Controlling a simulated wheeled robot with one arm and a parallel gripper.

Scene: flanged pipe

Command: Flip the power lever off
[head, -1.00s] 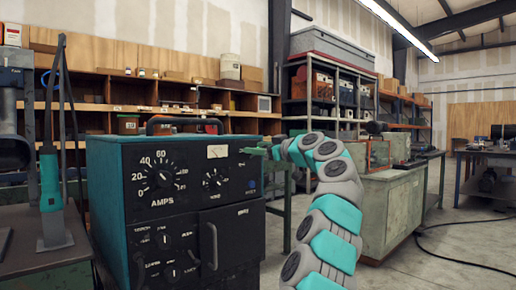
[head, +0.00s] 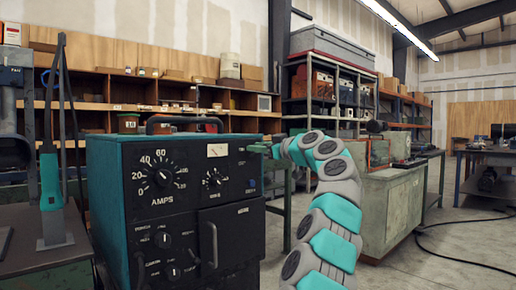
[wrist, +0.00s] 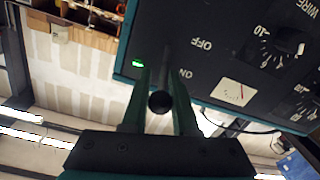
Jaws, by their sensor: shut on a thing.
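The power lever shows in the wrist view as a round dark knob (wrist: 160,102), seen end-on between my two green fingers. My gripper (wrist: 160,100) is shut on it, one finger on each side. The ON and OFF labels are on the black panel (wrist: 215,65) beyond the fingers, with ON the nearer label to them. A small green light (wrist: 137,64) glows on the panel. In the head view, my gripper (head: 262,149) is at the upper right of the machine's front panel (head: 214,224); the lever is too small to tell apart from the fingers there.
The teal machine (head: 108,190) carries dials and a black handle (head: 210,246) on its front. A grey-green cabinet (head: 393,210) stands right of my arm. A bench with a teal-handled tool (head: 50,185) is at the left. Open floor lies at the right.

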